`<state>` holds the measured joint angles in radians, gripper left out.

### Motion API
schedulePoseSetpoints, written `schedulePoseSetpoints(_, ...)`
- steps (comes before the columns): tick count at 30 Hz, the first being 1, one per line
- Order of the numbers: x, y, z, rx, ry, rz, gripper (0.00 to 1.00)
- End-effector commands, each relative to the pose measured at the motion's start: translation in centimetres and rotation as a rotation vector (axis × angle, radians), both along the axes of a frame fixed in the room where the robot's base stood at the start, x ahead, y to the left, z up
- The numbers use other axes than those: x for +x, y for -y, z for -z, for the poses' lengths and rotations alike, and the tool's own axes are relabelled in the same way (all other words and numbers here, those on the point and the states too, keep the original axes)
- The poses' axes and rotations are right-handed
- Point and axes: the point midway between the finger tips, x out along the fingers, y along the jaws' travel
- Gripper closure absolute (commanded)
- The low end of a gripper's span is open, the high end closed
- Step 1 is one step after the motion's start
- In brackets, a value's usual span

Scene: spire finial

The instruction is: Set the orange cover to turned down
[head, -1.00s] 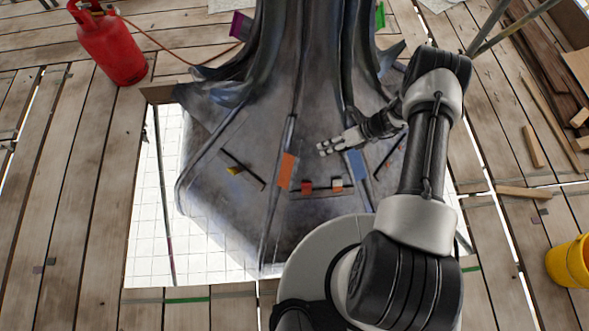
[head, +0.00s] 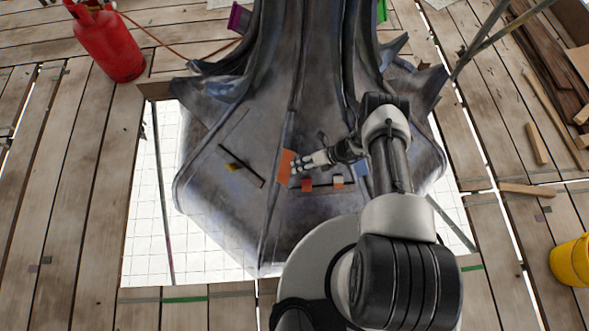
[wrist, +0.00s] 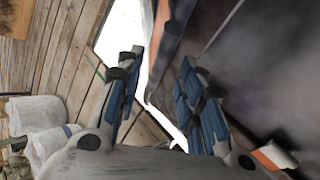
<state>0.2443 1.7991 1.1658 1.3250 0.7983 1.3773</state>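The orange cover (head: 285,166) is a narrow orange flap on a sloping ridge of the grey spire (head: 228,205), in the middle of the head view. My gripper (head: 295,165) is right beside it on its right, fingers pointing left; I cannot tell whether they touch. In the wrist view the gripper (wrist: 158,62) is open with a clear gap between its fingers. An orange edge, likely the cover (wrist: 162,18), shows beyond the fingertips at the top. How far the cover is turned is hard to tell.
Just below my gripper, a red block (head: 307,185) and a red-and-cream block (head: 338,182) sit along a dark rail. A blue strip (head: 362,171) is partly behind my arm. A red gas cylinder (head: 107,45) stands top left.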

Motion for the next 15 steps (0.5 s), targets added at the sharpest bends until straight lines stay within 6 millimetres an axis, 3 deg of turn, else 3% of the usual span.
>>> schedulePoseSetpoints(6,0.4,-2.3,2.5,0.000,0.001,-0.001,0.65)
schedulePoseSetpoints(15,0.5,-3.0,3.1,-0.001,0.000,0.000,0.65)
